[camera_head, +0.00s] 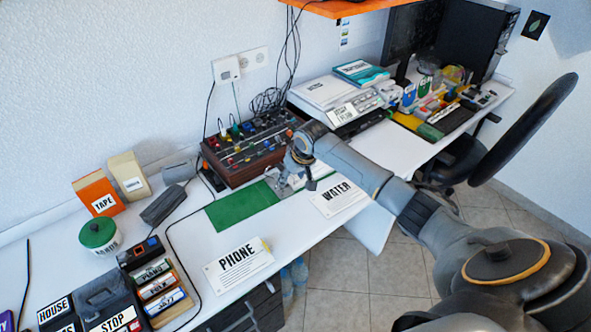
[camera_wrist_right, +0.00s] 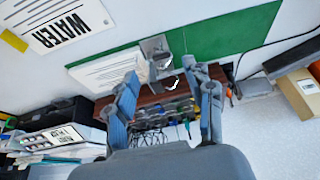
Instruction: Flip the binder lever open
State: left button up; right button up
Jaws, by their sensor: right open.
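A green binder (camera_head: 240,206) lies open on the white desk, its bare green side also showing in the right wrist view (camera_wrist_right: 225,38). White paper (camera_wrist_right: 108,72) lies on its other side. The binder's metal lever mechanism (camera_wrist_right: 156,46) shows in the right wrist view, between the green side and the paper; whether the lever is up or down is hard to tell. My right gripper (camera_head: 296,184) is over the mechanism, its fingers open on either side of it in the wrist view (camera_wrist_right: 163,70). I cannot tell whether they touch it. My left gripper is not in view.
A brown mixer box (camera_head: 250,148) with knobs and cables stands just behind the binder. WATER (camera_head: 338,197) and PHONE (camera_head: 238,262) sheets lie nearer the desk's front edge. An orange TAPE box (camera_head: 98,196) and a green-lidded tub (camera_head: 98,235) stand to the left.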

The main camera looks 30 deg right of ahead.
jog(key=v, duration=0.5)
dwell(0.4)
